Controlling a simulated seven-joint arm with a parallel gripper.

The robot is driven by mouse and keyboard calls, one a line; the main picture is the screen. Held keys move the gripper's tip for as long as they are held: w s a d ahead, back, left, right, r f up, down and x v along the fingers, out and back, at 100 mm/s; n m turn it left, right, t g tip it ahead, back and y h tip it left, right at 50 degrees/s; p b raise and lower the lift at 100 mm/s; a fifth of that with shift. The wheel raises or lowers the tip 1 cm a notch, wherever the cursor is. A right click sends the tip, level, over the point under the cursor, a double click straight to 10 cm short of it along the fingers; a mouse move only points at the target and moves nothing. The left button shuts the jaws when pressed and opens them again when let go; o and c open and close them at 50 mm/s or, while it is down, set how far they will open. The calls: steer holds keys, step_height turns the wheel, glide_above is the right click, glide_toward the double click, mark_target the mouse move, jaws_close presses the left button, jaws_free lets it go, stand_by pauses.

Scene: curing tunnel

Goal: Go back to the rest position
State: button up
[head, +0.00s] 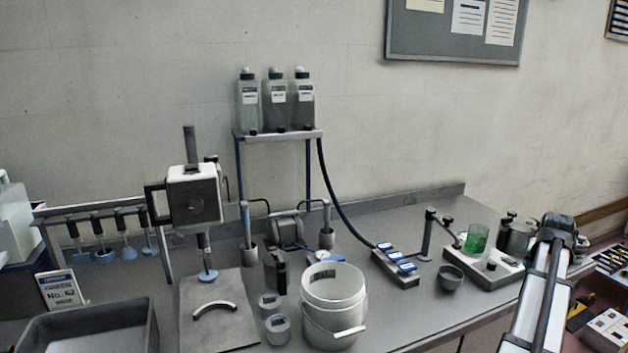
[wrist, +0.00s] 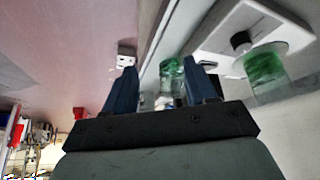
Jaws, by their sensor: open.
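My gripper (wrist: 162,66) shows in the wrist view with its two blue fingers spread apart. A clear container with green contents (wrist: 172,78) appears between the fingers, beyond them; no finger is seen closed on it. In the head view my arm comes up from the lower right, and its dark end lies over the right end of the bench; the fingers cannot be made out there. A glass beaker of green liquid (head: 477,239) stands on a white hotplate (head: 478,262), left of my arm. The beaker also shows in the wrist view (wrist: 266,68).
A metal pot (head: 514,238) stands close left of my arm. Shelves with items lie low at the right.

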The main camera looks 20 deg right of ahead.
steer(key=s+a+f+m+g, duration=0.1)
steer(key=a+f, duration=0.1)
steer(key=f, duration=1)
steer(key=s+a+f+m, duration=0.1)
steer(key=s+a+f, duration=0.1)
steer(key=f, duration=1)
steer(key=w+a+f+n+g+y, duration=0.1)
steer(key=w+a+f+n+y, duration=0.1)
steer(key=a+f, duration=0.85)
steer(key=w+a+f+n+y, duration=0.1)
steer(key=a+f+y, duration=0.2)
steer(key=a+f, duration=0.7)
steer(key=s+a+f+n+g+y, duration=0.1)
steer(key=a+f+n, duration=0.15)
steer(key=a, duration=0.75)
steer(key=s+a+f+n+g+y, duration=0.15)
steer(key=a+f, duration=0.25)
steer(key=a, duration=0.6)
steer(key=s+a+f+n+g+y, duration=0.1)
steer(key=a+f, duration=0.2)
steer(key=a, duration=0.6)
steer(key=s+a+f+n+g+h, duration=0.1)
steer(key=s+a+n+g, duration=0.1)
steer(key=s+a, duration=0.5)
steer(key=s+a+f+n+g+h, duration=0.1)
steer(key=s+a+n, duration=0.3)
steer(key=s+a, duration=0.4)
steer(key=shift+s+a+f+g+h, duration=0.2)
steer(key=shift+a+f+g+h, duration=0.1)
steer(key=shift+a+g+h, duration=0.45)
